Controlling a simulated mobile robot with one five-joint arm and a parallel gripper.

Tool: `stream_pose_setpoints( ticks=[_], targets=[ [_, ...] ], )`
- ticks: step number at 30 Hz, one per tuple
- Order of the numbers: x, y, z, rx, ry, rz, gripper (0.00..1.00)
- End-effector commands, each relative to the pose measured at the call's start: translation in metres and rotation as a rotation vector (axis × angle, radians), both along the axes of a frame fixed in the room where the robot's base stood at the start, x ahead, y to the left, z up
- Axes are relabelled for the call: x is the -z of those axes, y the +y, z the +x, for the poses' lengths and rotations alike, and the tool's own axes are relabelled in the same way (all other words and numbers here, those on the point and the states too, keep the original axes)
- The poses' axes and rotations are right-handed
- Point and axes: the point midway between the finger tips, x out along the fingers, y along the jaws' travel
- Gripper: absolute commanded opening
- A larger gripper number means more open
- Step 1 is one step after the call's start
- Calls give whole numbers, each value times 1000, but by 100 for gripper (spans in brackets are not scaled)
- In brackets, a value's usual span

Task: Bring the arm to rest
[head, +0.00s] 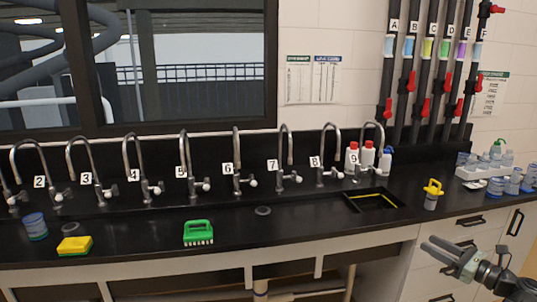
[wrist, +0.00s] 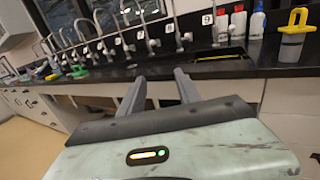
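My gripper (head: 440,251) is at the lower right of the head view, in front of the counter's drawers and below the counter top. In the wrist view my gripper (wrist: 158,88) points toward the counter front. Its two dark fingers stand apart with nothing between them, so it is open and empty. My arm behind it runs off the lower right edge of the head view.
The black counter (head: 320,225) holds a row of numbered taps and a small sink (head: 372,201). A yellow-handled cup (head: 432,194) stands near the front edge, close to my gripper. A green brush (head: 198,233) and yellow sponge (head: 74,246) lie left. Lettered pipes (head: 425,75) rise behind.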

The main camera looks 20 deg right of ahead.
Motion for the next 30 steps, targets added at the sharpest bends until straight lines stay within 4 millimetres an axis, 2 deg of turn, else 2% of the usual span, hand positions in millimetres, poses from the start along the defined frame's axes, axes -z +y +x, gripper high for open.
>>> stream_pose_setpoints(
  ticks=[11,17,20,23,26,27,29,30],
  targets=[
    [-12,50,50,-107,0,0,40],
    [-22,100,89,-204,0,0,40],
    [-28,136,112,-268,3,-2,40],
    [-31,187,138,-354,26,-16,40],
    [-28,256,164,-466,76,-52,40],
    [-25,286,172,-514,100,-80,40],
    [-18,331,180,-588,133,-136,40],
    [-12,361,183,-639,152,-185,40]
  ],
)
